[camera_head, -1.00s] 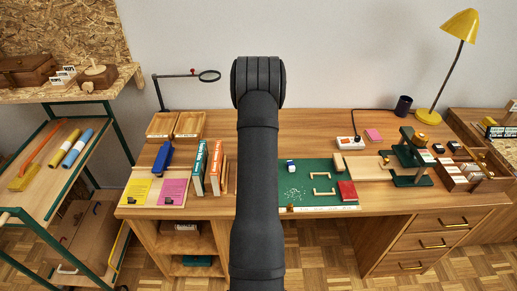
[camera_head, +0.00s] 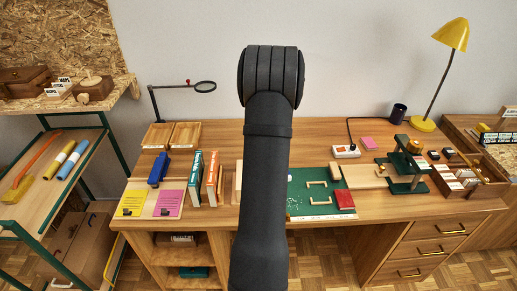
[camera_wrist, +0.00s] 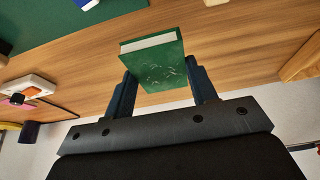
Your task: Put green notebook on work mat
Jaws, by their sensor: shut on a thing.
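My gripper (camera_wrist: 163,78) is shut on the green notebook (camera_wrist: 160,62), which sits between its two dark fingers in the wrist view, tilted, with its pale page edge showing. The notebook is over the wooden desk; its exact height cannot be told. In the head view my arm hides the gripper and the held notebook. The green work mat (camera_head: 304,203) lies on the desk right of my arm, its left part hidden by the arm. In the wrist view, a green surface (camera_wrist: 50,22) that looks like the mat is at the upper left, apart from the notebook.
Two pale brackets lie on the mat, with a red block (camera_head: 344,199) at its right front corner. A power strip (camera_head: 346,151) stands behind it, and a green stand (camera_head: 405,165) to the right. Upright books (camera_head: 195,178) stand left of my arm. A yellow lamp (camera_head: 452,34) rises at the right.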

